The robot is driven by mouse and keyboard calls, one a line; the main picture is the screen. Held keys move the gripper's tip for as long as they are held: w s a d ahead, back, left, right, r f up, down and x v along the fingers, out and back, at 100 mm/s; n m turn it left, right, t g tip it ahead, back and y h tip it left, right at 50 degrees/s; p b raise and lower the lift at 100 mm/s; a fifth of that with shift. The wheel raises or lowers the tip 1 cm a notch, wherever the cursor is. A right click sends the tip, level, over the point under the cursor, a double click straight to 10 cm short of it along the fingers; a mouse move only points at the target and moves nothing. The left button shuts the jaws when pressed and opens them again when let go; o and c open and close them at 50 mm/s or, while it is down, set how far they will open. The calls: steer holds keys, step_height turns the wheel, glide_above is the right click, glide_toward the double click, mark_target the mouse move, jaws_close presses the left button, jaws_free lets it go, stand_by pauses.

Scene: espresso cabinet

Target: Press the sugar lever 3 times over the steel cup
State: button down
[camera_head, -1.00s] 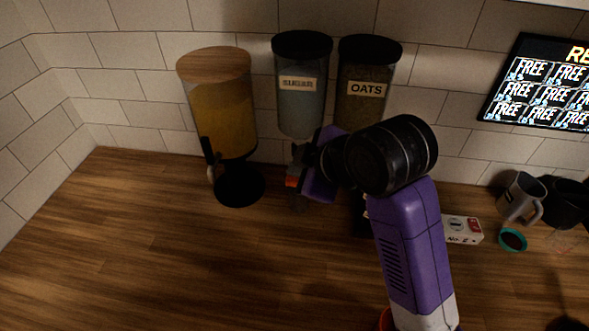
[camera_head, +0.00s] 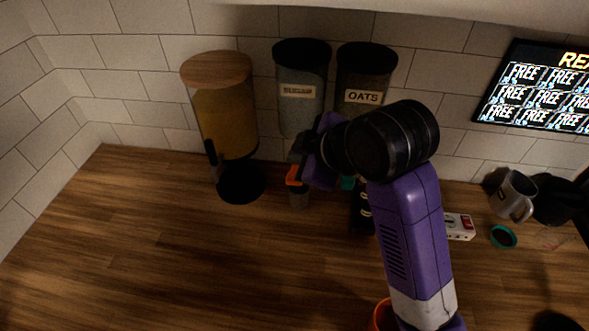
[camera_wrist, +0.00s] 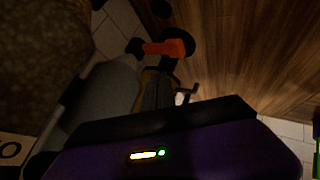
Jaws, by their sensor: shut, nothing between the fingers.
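The sugar dispenser (camera_head: 300,112) is a clear canister with a black lid and a pale label, on the back wall left of the oats canister. An orange piece (camera_head: 296,175), apparently the sugar lever, shows below it, and also in the wrist view (camera_wrist: 165,47). A small grey cup-like thing (camera_head: 299,197), probably the steel cup, is directly under the orange piece; its rim is hidden. My gripper (camera_head: 298,150) is shut and empty, in front of the dispenser's lower end and just above the orange piece. I cannot tell whether they touch.
The oats canister (camera_head: 364,77) hangs to the right, partly behind my arm. A wood-lidded dispenser (camera_head: 222,115) stands left on a black base. A grey mug (camera_head: 513,194), teal-rimmed cup (camera_head: 503,237) and small box (camera_head: 460,226) are at right. The front-left counter is clear.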

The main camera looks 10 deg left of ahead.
steer(key=shift+r+p, duration=0.3)
steer(key=shift+r, duration=1.1)
stand_by(1.5)
